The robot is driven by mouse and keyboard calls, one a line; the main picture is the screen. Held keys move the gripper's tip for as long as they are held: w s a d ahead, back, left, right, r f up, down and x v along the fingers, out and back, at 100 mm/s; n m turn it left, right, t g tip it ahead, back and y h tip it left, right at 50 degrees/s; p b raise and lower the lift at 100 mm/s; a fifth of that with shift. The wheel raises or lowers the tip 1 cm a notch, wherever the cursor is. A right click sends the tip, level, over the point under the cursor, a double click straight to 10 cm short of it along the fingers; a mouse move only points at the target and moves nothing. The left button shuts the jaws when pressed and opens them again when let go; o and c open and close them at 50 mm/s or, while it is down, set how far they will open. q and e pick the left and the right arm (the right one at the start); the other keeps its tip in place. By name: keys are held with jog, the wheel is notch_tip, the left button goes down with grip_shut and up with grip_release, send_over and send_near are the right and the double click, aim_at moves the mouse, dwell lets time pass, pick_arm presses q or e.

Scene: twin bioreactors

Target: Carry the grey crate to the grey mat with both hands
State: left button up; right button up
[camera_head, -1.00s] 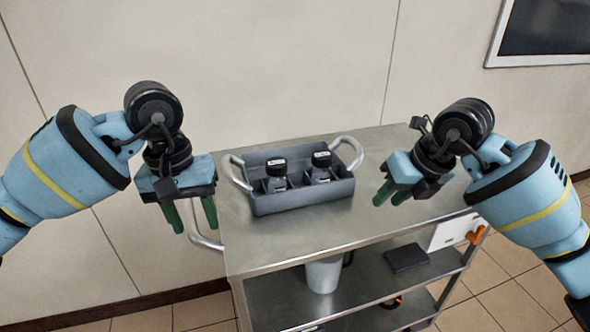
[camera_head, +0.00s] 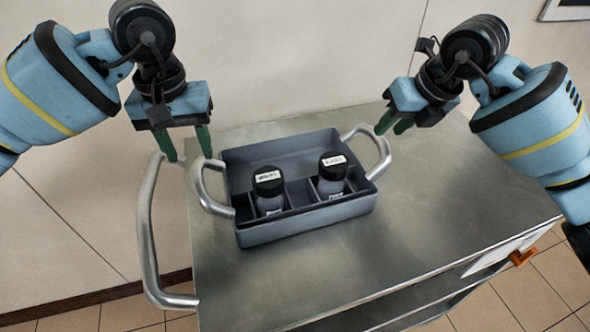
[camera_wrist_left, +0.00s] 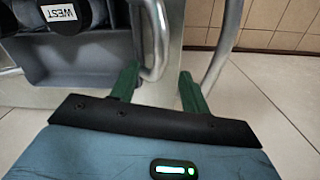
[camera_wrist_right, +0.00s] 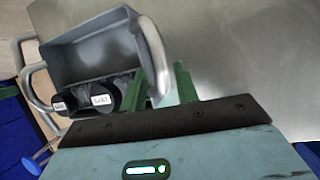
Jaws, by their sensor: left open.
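The grey crate (camera_head: 308,228) sits on the metal cart top. It has a silver handle at each end and holds two black-capped bottles, the left one (camera_head: 268,190) and the right one (camera_head: 333,176). My left gripper (camera_head: 187,145) is open just above the crate's left handle (camera_head: 204,192). In the left wrist view that handle (camera_wrist_left: 157,35) shows between the fingers (camera_wrist_left: 158,75). My right gripper (camera_head: 391,125) is open beside the right handle (camera_head: 381,158). In the right wrist view that handle (camera_wrist_right: 155,55) lies between or just beyond the fingers (camera_wrist_right: 160,75). I see no grey mat.
The cart top (camera_head: 440,215) is clear to the right and in front of the crate. The cart's own push handle (camera_head: 148,235) sticks out at its left, close to my left gripper. A wall stands behind the cart.

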aim_at(195, 167)
pick_arm(q)
jog(key=shift+s, duration=0.15)
pick_arm(e)
jog(key=shift+s, duration=0.15)
pick_arm(q)
jog(key=shift+f, duration=0.2)
pick_arm(e)
jog(key=shift+f, duration=0.2)
pick_arm(q)
jog(key=shift+d+f, duration=0.15)
jog(key=shift+f, duration=3.6)
pick_arm(e)
jog(key=shift+x, duration=3.8)
pick_arm(q)
jog(key=c, duration=0.7)
pick_arm(e)
grip_shut()
pick_arm(q)
grip_shut()
pick_arm(e)
jog(key=shift+r, duration=0.1)
pick_arm(q)
jog(key=shift+r, duration=0.1)
